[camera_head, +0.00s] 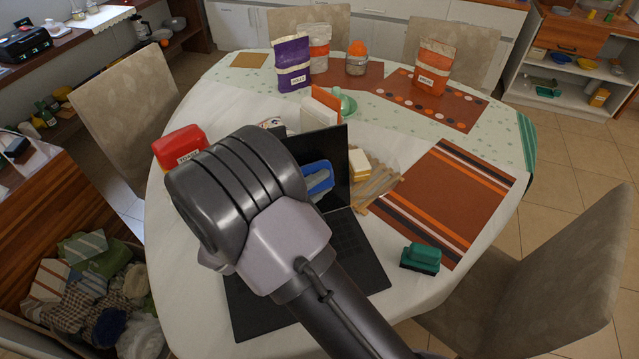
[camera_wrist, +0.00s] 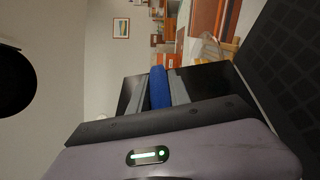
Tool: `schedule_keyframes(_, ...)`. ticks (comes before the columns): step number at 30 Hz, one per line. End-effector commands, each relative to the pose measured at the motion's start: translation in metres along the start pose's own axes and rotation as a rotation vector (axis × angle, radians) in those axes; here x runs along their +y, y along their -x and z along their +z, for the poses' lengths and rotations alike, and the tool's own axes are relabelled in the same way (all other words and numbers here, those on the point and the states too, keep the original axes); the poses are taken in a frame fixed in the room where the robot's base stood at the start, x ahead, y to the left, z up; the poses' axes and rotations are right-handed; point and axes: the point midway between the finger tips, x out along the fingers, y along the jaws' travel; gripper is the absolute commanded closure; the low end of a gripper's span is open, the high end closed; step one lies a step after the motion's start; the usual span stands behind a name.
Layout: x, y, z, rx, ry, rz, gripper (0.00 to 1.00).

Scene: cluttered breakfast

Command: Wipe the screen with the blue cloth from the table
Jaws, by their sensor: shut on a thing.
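An open black laptop stands on the table, its screen (camera_head: 336,150) partly hidden behind my arm and its keyboard (camera_head: 352,240) in front. My gripper (camera_wrist: 160,92) is shut on the blue cloth (camera_wrist: 159,78) in the wrist view. The cloth also shows in the head view (camera_head: 318,178), in front of the dark screen. In the wrist view the screen (camera_wrist: 208,84) lies just beyond the fingers. I cannot tell whether the cloth touches it. In the head view my arm hides most of the gripper.
A green brush (camera_head: 421,257) stands right of the laptop. A pale sponge (camera_head: 360,162) and wooden sticks (camera_head: 378,187) lie beside the screen. A red container (camera_head: 180,144) stands left of my arm. Packages and jars, including a purple bag (camera_head: 291,64), stand at the back.

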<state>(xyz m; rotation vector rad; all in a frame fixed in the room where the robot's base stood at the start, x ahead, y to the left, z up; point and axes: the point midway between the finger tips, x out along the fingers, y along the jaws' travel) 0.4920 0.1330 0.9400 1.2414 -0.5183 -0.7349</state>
Motion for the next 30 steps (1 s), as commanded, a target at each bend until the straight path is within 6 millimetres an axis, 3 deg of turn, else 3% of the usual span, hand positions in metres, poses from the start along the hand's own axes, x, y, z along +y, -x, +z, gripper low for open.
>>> schedule_keyframes(30, -0.001, -0.007, -0.018, 0.000, 0.000, 0.000, 1.00)
